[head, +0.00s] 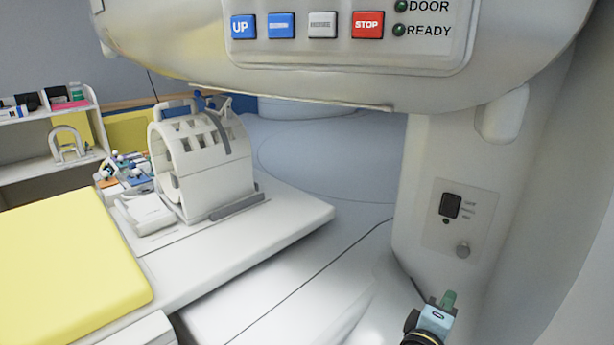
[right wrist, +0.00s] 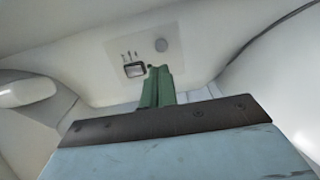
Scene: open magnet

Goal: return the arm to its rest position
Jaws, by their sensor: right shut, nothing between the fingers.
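My right gripper (head: 447,300) shows at the lower right of the head view, low in front of the scanner's white side column. Its green fingers (right wrist: 158,88) are together and empty in the right wrist view. A panel with a dark switch (head: 451,205) and a round knob (head: 462,250) is on the column, above and apart from the gripper. The same panel (right wrist: 145,55) shows beyond the fingertips in the right wrist view. My left gripper is not in view.
The scanner's overhead housing carries UP, blue, grey and STOP buttons (head: 367,24). A white patient table with a yellow pad (head: 70,255) and a white coil (head: 205,160) lies to the left. Shelves (head: 50,135) stand at far left. The scanner body closes off the right side.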

